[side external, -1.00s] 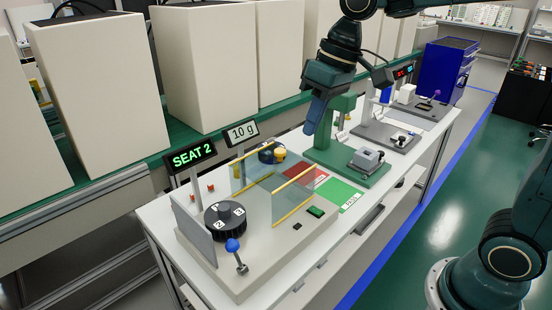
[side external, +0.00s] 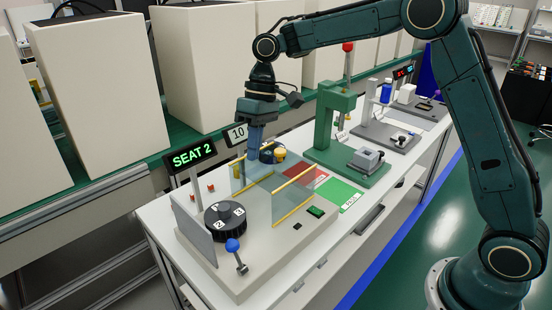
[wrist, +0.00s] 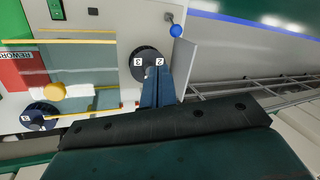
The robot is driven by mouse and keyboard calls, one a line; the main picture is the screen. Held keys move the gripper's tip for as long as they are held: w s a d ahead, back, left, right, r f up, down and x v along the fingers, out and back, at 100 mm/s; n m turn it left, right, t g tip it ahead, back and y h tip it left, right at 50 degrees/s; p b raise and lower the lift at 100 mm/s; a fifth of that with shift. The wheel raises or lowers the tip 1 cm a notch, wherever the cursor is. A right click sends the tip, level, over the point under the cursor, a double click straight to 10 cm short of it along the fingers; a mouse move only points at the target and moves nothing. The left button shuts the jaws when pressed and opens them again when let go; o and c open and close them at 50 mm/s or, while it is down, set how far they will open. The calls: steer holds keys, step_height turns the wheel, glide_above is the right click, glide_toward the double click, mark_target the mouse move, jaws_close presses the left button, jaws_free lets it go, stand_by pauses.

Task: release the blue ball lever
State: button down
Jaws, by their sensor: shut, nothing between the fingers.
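The blue ball lever (side external: 233,246) stands at the front corner of the grey station base, its ball on a short metal rod. In the wrist view the blue ball (wrist: 176,31) is at the top, right of the black numbered dial. My gripper (side external: 254,180) is shut and empty, pointing down above the back part of the station, behind the clear panels and well apart from the lever. In the wrist view its fingertips (wrist: 158,72) appear together, overlapping the dial's lower edge.
The black dial (side external: 224,217) carries number tags and sits beside the lever. Clear panels with yellow edges (side external: 293,182) stand on the base. A green press (side external: 333,125) and red and green pads lie to the right.

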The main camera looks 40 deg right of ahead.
mark_target(236, 254)
steer(key=w+a+f+n+g, duration=0.1)
steer(key=w+f, duration=0.3)
steer(key=f, duration=0.5)
steer(key=shift+g, duration=0.4)
steer(key=shift+f, duration=0.2)
steer(key=x, duration=0.9)
steer(key=shift+s+a, duration=0.15)
steer(key=shift+s+a+f, duration=0.25)
steer(key=shift+s+a, duration=0.25)
steer(key=shift+a, duration=0.3)
steer(key=shift+s+a, duration=0.45)
steer(key=shift+a, duration=0.15)
steer(key=shift+s+a+r, duration=0.1)
steer(key=shift+s+a, duration=0.1)
steer(key=shift+a, duration=0.1)
